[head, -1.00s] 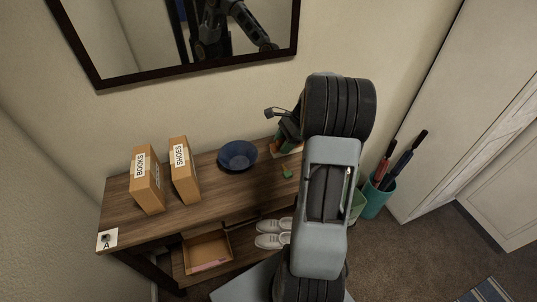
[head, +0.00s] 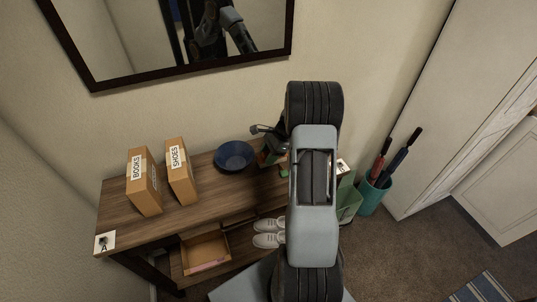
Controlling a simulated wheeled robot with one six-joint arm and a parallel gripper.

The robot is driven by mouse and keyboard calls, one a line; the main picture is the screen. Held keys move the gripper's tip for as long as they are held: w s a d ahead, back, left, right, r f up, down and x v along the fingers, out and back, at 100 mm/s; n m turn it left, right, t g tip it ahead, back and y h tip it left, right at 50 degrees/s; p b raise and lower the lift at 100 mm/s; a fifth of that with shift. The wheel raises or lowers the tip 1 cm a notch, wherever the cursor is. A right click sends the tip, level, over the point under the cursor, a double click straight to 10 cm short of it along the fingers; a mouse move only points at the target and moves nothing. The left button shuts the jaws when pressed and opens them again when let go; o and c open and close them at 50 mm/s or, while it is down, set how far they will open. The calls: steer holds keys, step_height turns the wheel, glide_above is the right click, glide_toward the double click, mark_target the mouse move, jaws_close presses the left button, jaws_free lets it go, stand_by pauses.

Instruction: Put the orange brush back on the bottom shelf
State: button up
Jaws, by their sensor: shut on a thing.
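My gripper (head: 268,140) is over the right part of the wooden table, mostly hidden behind my arm. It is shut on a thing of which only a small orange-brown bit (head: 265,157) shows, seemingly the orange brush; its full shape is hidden. A small green thing (head: 283,172) shows just below, partly covered by my arm. The bottom shelf (head: 240,257) lies under the tabletop (head: 215,200). It bears an open cardboard box (head: 205,247) at left and white shoes (head: 268,232) at right.
Boxes marked BOOKS (head: 143,182) and SHOES (head: 181,172) and a blue bowl (head: 234,156) stand on the tabletop. A card marked A (head: 105,243) is at its left end. A green bin (head: 349,200) and a teal umbrella holder (head: 373,196) stand at right.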

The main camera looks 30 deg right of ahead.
steer(key=shift+f, duration=0.15)
steer(key=o, duration=0.8)
steer(key=shift+o, duration=0.2)
